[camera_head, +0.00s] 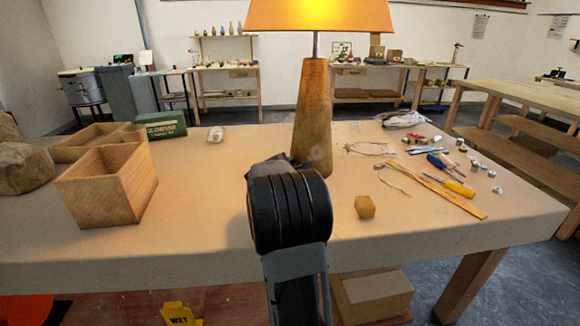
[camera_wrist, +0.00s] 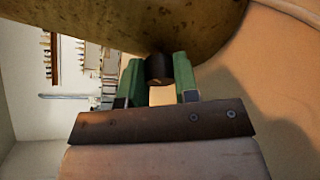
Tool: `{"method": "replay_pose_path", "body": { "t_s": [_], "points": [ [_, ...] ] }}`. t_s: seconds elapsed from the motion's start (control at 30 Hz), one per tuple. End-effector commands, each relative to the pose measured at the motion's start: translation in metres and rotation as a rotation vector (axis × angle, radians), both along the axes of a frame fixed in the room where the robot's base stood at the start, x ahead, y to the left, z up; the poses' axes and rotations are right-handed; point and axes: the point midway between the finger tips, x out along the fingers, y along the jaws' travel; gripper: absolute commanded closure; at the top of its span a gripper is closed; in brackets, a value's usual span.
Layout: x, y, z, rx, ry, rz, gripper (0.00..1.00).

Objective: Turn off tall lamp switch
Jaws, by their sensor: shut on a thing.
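The tall lamp has a lit orange shade (camera_head: 318,14) and a tapered wooden body (camera_head: 312,110), and it stands upright on the table. In the wrist view the lamp body (camera_wrist: 130,22) fills the top, very close to my gripper. A dark round switch knob (camera_wrist: 159,69) sticks out from the body between the green fingers of my gripper (camera_wrist: 160,80). The fingers are closed on the knob. In the head view my arm hides the gripper tips, the knob and part of the lamp's foot.
An open wooden box (camera_head: 105,188) stands on the table (camera_head: 205,225) at the left, with a green box (camera_head: 162,124) behind it. A small wooden cube (camera_head: 364,207), a yellow-handled screwdriver (camera_head: 459,188) and wires lie to the right. The front left tabletop is clear.

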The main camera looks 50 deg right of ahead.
Motion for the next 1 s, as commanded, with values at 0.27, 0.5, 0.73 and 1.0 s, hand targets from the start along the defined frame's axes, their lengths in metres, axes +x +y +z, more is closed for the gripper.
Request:
{"method": "replay_pose_path", "body": {
  "t_s": [0.27, 0.5, 0.73, 1.0],
  "points": [
    [0.0000, 0.0002, 0.0001, 0.000, 0.001, 0.000, 0.95],
    [0.0002, 0.0002, 0.0033, 0.004, 0.051, 0.000, 0.95],
    [0.0009, 0.0004, 0.0070, 0.011, 0.213, 0.000, 0.95],
    [0.0019, 0.0004, 0.0085, 0.020, 0.469, 0.001, 0.95]
  ]
}}
